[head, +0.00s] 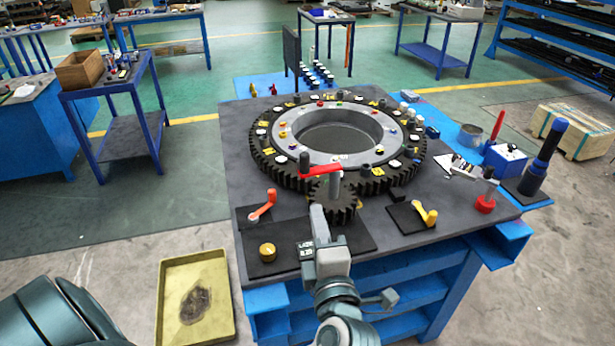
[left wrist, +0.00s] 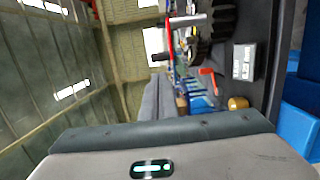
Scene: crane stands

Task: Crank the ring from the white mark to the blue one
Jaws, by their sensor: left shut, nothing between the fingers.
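The large dark toothed ring (head: 262,160) lies flat on the grey table top, with small white, yellow, red, green and blue pieces around its upper face. A small dark gear (head: 338,208) meshes with its near side. A red crank arm (head: 322,170) sits on the gear's grey shaft (head: 335,186), with a dark upright knob (head: 304,160) at its left end. The crank (left wrist: 187,19) also shows in the left wrist view. My left gripper (head: 318,212) is shut and empty, just in front of the small gear's left side, below the crank. My right gripper is not in view.
An orange-red lever (head: 264,204) and a yellow knob (head: 267,251) stand left of my gripper; a yellow lever (head: 427,215) stands right. A dark upright panel (head: 292,50) rises behind the ring. A blue-and-black post (head: 546,150) stands at the right. A yellow tray (head: 222,270) lies left.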

